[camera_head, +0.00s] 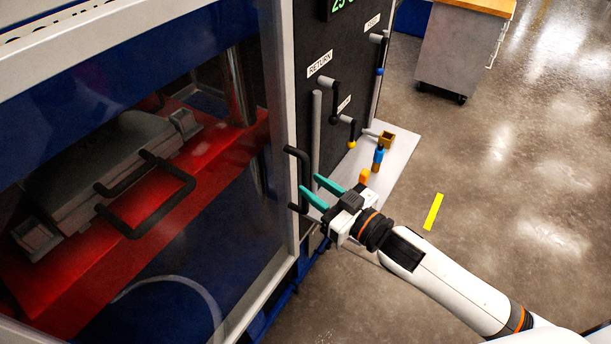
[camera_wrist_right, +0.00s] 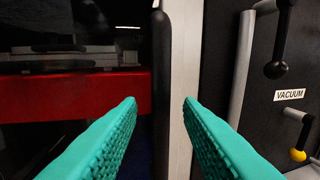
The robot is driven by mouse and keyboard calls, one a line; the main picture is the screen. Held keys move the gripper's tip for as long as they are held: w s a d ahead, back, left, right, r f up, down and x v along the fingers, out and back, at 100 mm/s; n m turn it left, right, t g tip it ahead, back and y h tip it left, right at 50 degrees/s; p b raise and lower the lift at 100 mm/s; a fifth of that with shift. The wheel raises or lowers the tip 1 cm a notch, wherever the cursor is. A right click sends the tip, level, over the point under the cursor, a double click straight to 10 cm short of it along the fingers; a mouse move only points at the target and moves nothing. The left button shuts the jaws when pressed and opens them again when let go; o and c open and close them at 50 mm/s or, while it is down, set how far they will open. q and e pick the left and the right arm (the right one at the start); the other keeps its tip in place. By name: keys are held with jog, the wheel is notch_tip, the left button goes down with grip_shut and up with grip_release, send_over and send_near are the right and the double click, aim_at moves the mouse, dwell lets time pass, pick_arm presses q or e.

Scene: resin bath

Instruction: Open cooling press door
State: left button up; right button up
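The press door (camera_head: 180,295) is a glass panel in a light frame at the left of the head view, and it looks shut. Its black vertical bar handle (camera_head: 304,165) sits on the frame's right edge; it also shows in the right wrist view (camera_wrist_right: 161,85). My right gripper (camera_head: 310,185) is open, its teal fingers pointing at the handle. In the right wrist view the handle stands upright between the two spread fingers (camera_wrist_right: 161,101), with a gap on each side. I cannot tell whether the tips reach past the handle. My left gripper is not in view.
Behind the glass, a grey mould with black handles (camera_head: 100,165) lies on a red platen (camera_head: 225,150). Right of the door, a black panel (camera_head: 315,35) carries several levers and labels. A pale shelf (camera_head: 398,150) below holds small coloured parts. A cart (camera_head: 450,50) stands far back; open floor lies right.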

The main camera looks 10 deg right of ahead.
aim_at(308, 182)
jog(key=shift+x, duration=1.7)
grip_shut()
